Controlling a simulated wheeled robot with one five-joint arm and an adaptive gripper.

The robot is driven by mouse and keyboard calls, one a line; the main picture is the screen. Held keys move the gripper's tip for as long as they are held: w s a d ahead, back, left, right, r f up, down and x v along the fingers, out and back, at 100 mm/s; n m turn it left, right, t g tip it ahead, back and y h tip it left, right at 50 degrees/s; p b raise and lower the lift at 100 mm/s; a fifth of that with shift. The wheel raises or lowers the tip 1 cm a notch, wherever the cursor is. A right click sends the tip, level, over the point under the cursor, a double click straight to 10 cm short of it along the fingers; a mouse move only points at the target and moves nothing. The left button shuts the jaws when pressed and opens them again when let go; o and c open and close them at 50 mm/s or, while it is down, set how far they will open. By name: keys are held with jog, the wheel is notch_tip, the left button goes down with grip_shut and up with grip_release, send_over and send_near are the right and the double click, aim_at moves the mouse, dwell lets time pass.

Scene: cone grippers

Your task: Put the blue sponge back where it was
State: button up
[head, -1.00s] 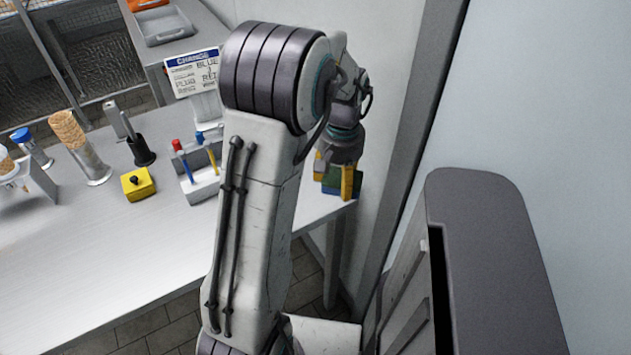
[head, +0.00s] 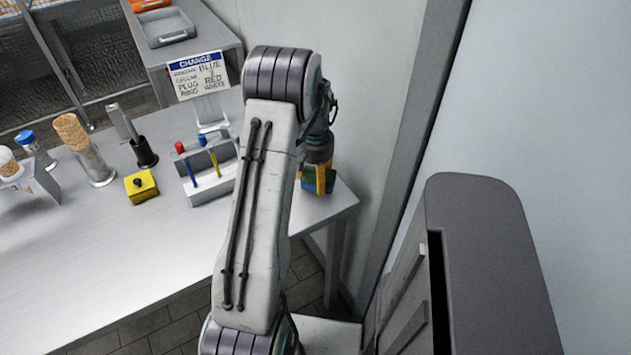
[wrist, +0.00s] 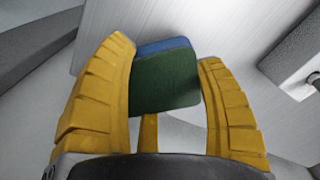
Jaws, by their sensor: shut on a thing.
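The blue sponge (wrist: 163,46) has a dark green face and sits between the yellow fingers of my gripper (wrist: 166,62) in the wrist view. My gripper is shut on it. In the head view my gripper (head: 317,183) points down at the right end of the grey table (head: 120,265), with the sponge (head: 311,187) low between its fingers. I cannot tell whether the sponge touches the tabletop. My arm hides part of the table behind it.
A wall (head: 385,80) rises close on the right. The table's front left is clear.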

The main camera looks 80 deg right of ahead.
aim_at(315, 174)
jog(key=shift+f, duration=1.1)
jog(key=shift+f, duration=0.2)
jog(key=o, duration=1.2)
jog(key=shift+r, duration=0.15)
notch_tip(315, 174, up, 12)
jog(key=shift+r, duration=0.1)
